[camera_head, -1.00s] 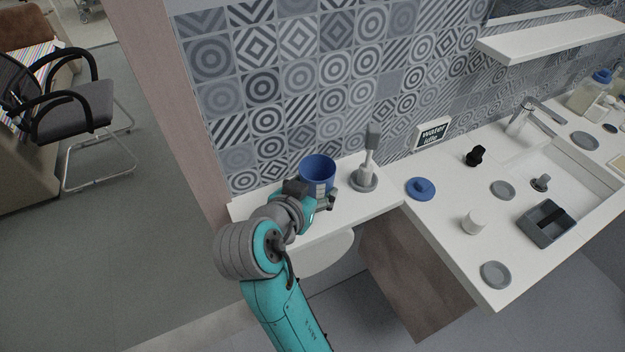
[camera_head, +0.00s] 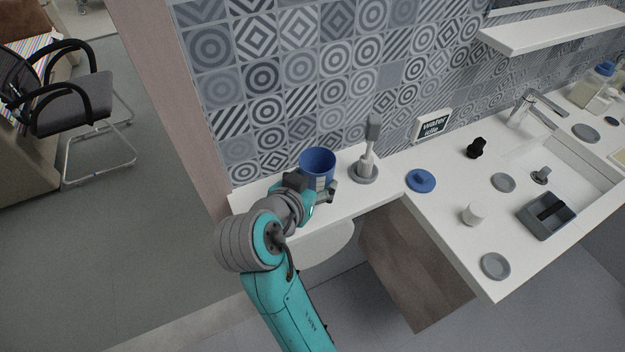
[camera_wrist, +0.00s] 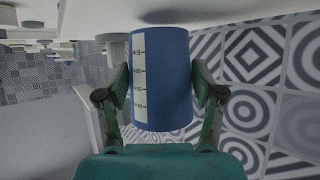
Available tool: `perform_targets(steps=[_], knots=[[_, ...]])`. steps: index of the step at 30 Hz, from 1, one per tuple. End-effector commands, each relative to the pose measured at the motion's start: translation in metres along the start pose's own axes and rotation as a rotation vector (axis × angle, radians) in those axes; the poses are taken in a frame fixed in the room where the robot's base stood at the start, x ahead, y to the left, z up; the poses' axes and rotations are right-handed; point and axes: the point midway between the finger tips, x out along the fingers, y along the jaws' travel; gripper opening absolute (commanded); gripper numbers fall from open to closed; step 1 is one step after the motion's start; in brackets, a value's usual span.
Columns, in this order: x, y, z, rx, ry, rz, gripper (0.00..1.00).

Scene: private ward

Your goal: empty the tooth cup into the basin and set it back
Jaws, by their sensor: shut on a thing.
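The tooth cup is a blue cup (camera_head: 318,162) with a white measuring scale on its side. It is upright at the left end of the white counter. Whether its base touches the counter I cannot tell. My gripper (camera_head: 318,190) is shut on it from the near side. In the wrist view the cup (camera_wrist: 172,80) sits between the two fingers of my gripper (camera_wrist: 163,95). Its inside looks dark blue and I cannot see any contents. The white basin (camera_head: 585,170) is recessed in the counter at the right, with a tap (camera_head: 530,105) behind it.
A toothbrush-like holder (camera_head: 367,165) stands just right of the cup. A blue lid (camera_head: 421,181), a black knob (camera_head: 476,148), a white cup (camera_head: 473,213), grey discs (camera_head: 495,266) and a grey divided box (camera_head: 546,216) spread over the counter. A sign (camera_head: 432,124) reads "water idle".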

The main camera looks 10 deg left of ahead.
Motion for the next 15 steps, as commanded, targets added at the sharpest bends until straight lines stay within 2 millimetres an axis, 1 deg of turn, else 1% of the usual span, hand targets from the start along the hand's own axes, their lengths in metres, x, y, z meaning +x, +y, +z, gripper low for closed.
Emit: perform_targets(steps=[15], knots=[[0.0045, 0.0003, 0.0084, 0.0, 0.0, 0.001, 0.0]])
